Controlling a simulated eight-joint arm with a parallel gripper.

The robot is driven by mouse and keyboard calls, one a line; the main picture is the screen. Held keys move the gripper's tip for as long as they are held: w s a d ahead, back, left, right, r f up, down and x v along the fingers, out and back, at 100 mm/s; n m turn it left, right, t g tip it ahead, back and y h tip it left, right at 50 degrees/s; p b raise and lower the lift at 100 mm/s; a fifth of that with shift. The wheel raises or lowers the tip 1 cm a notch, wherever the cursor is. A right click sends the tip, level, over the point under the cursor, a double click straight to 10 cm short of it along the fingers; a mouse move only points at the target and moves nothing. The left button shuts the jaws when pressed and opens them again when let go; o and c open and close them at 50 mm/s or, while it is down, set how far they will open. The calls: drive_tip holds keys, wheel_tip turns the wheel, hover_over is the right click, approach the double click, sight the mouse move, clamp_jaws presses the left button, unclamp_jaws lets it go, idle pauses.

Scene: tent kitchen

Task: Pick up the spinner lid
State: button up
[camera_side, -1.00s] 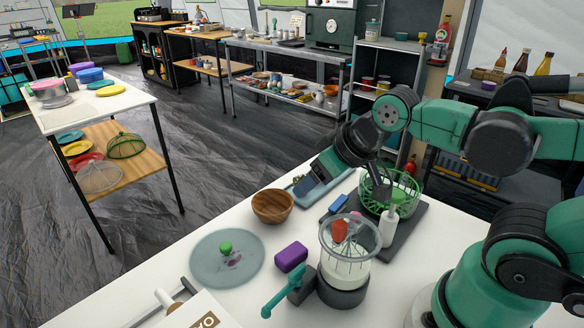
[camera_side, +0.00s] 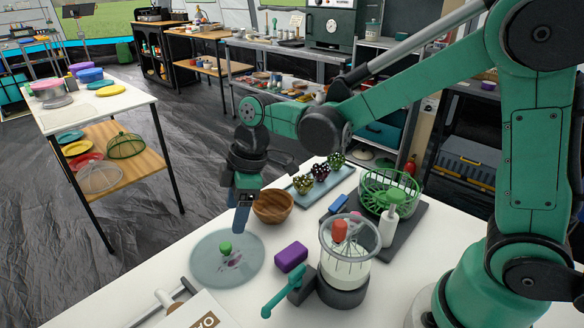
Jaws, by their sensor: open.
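The spinner lid (camera_side: 207,265) is a flat, round, translucent grey-blue disc with a green knob (camera_side: 225,248) at its middle. It lies on the white table at the front left. My gripper (camera_side: 241,224) points down above the far right part of the lid, near the knob and a little behind and right of it in the picture. It is open and empty. I cannot tell the exact height of the fingertips over the lid.
A wooden bowl (camera_side: 273,207) stands right behind my gripper. A purple block (camera_side: 291,257), a clear hand-cranked container (camera_side: 346,262), a white bottle (camera_side: 389,226) and a green basket (camera_side: 372,188) stand to the right. A tray (camera_side: 335,179) holds several dark patterned items. A white box (camera_side: 190,312) lies in front.

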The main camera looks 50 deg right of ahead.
sight(225, 245)
drive_tip(key=shift+w+a+f+n+g, duration=0.3)
drive_tip(key=shift+a+f+n, duration=0.3)
drive_tip(key=shift+f, duration=0.5)
drive_tip(key=shift+x, duration=2.45)
clamp_jaws()
